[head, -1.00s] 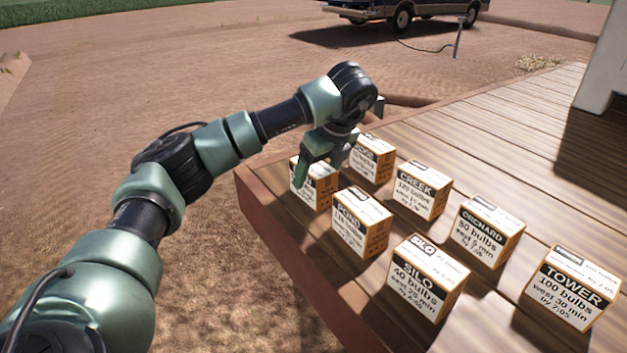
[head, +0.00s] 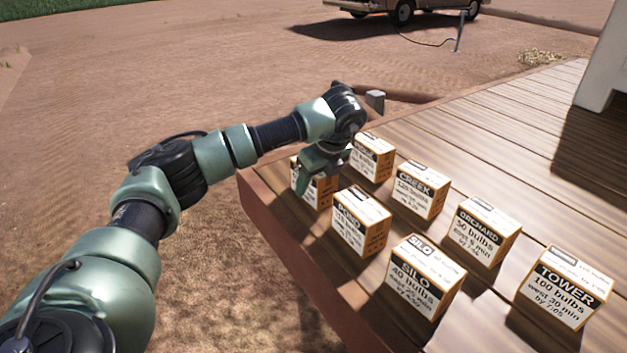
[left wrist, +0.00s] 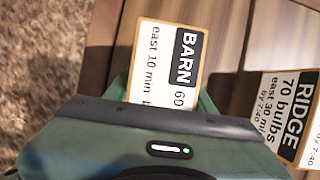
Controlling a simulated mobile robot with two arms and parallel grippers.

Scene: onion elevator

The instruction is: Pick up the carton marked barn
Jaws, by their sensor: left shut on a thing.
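The carton marked BARN (left wrist: 165,62) shows its label in the left wrist view, close in front of my gripper. In the head view this carton (head: 322,195) stands at the deck's near left corner, partly hidden by my gripper. My left gripper (head: 318,172) reaches down over it and is shut on it, with green fingers at its sides. I cannot see a clear gap under the carton. My right gripper is not in view.
The RIDGE carton (left wrist: 287,110) stands close beside it. CREEK (head: 421,190), POND (head: 361,222), SILO (head: 420,278), ORCHARD (head: 483,232) and TOWER (head: 565,288) cartons share the wooden deck (head: 490,130). The deck's edge drops to dirt at left.

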